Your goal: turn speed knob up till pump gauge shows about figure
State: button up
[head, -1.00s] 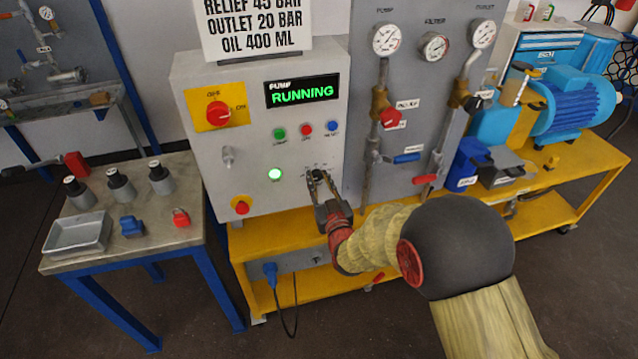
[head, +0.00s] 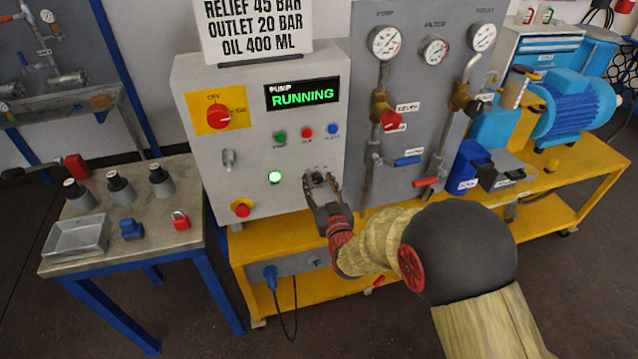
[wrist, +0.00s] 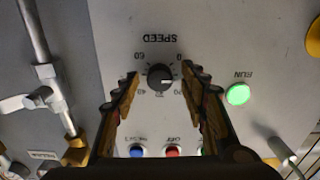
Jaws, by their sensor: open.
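The speed knob (wrist: 160,77) is a round black knob with a pale pointer line, on the grey control panel (head: 205,165). In the wrist view it sits between my open fingers with a gap on both sides. My gripper (head: 320,188) is open in front of the knob (head: 318,178) in the head view; the fingertips show in the wrist view (wrist: 164,80). The pump gauge (head: 385,42) is a white dial at the top left of the gauge board; its reading is too small to tell.
The run lamp (wrist: 238,94) glows green beside the knob. Start, off and reset buttons (head: 306,132) sit above it. A red main switch (head: 219,115) and an emergency stop (head: 241,207) are on the left.

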jog(key=v, duration=1.2)
